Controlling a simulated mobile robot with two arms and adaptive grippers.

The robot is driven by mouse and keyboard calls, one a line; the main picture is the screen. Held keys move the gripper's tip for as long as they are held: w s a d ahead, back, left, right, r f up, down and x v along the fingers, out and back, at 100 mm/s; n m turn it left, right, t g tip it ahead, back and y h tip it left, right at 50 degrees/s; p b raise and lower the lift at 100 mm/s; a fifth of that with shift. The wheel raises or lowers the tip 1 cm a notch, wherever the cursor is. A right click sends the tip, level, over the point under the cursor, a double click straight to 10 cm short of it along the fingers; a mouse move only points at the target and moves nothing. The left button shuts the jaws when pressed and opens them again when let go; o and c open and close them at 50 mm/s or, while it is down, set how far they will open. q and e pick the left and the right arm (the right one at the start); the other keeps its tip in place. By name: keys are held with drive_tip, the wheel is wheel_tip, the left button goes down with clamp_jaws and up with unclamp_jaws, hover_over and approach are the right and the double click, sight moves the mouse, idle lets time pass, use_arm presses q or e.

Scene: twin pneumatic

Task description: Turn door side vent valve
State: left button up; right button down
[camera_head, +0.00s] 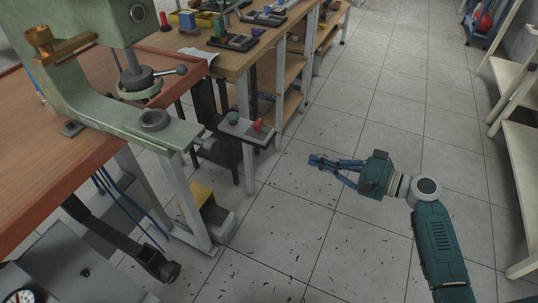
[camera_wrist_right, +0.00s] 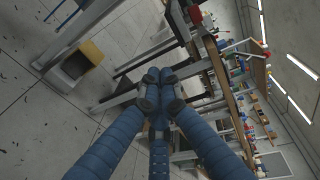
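A pale green machine (camera_head: 95,85) stands at the left of the head view, on a brown-topped bench. A brass fitting with a flat handle (camera_head: 55,45), perhaps a valve, is on its upper left. I cannot tell which part is the door side vent valve. My right gripper (camera_head: 318,160) is in free space over the floor, right of the machine and apart from it. Its blue fingers meet at the tips in the right wrist view (camera_wrist_right: 155,88), with nothing seen between them. My left gripper is out of view.
A wooden workbench (camera_head: 250,55) with tools runs along the back. A pressure gauge (camera_head: 18,297) shows at bottom left.

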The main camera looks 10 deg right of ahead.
sight(259, 130)
wheel_tip(259, 130, up, 6)
drive_tip(key=s+a+r+n+y, duration=0.1)
drive_tip(key=y, duration=0.1)
drive_tip(key=shift+g, duration=0.3)
drive_tip(key=x, duration=1.3)
drive_tip(key=shift+s+a, duration=0.1)
drive_tip(key=shift+s, duration=0.1)
drive_tip(key=shift+w+a+f, duration=0.1)
drive_tip(key=shift+w+a, duration=0.05)
drive_tip(key=shift+a, duration=0.2)
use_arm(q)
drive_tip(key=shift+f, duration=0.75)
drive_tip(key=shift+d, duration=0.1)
use_arm(e)
drive_tip(key=shift+w+a, duration=0.1)
